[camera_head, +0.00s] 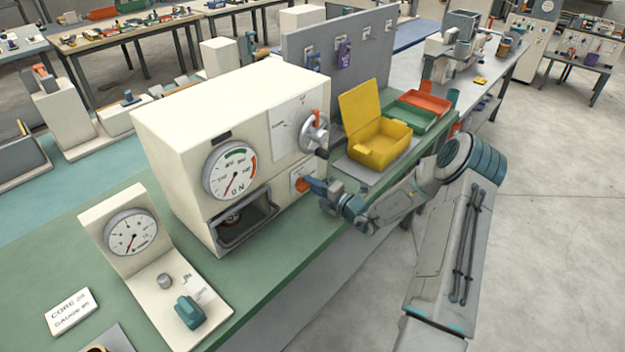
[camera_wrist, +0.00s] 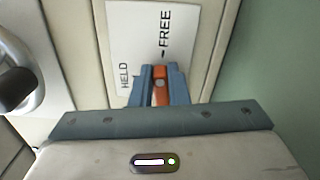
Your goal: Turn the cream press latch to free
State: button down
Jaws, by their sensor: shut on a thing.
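The cream press (camera_head: 185,115) stands on the green bench, with a dial on its front. Its small orange latch (camera_head: 300,184) is low on the right of the front. My gripper (camera_head: 310,184) reaches it from the right. In the wrist view, the blue fingers of my gripper (camera_wrist: 160,84) are shut on the orange latch (camera_wrist: 160,88), one on each side. A white label (camera_wrist: 145,40) behind it reads HELD at left and FREE above. The latch's end points up, close to the small mark under FREE. The fingers partly hide the latch.
A grey hand wheel (camera_head: 315,132) with an orange pointer is above the latch; it also shows at the wrist view's left edge (camera_wrist: 20,78). An open yellow box (camera_head: 380,145) lies close to the right. A gauge stand (camera_head: 150,265) is at front left.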

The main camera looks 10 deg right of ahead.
jog(key=shift+f+m+p, duration=0.1)
jog(key=shift+m+p, duration=0.25)
jog(key=shift+m, duration=0.45)
jog(key=shift+f, duration=0.1)
jog(key=c, duration=1.4)
grip_release()
jog(key=b+v, duration=0.2)
jog(key=v, duration=1.2)
jog(key=shift+b, duration=0.3)
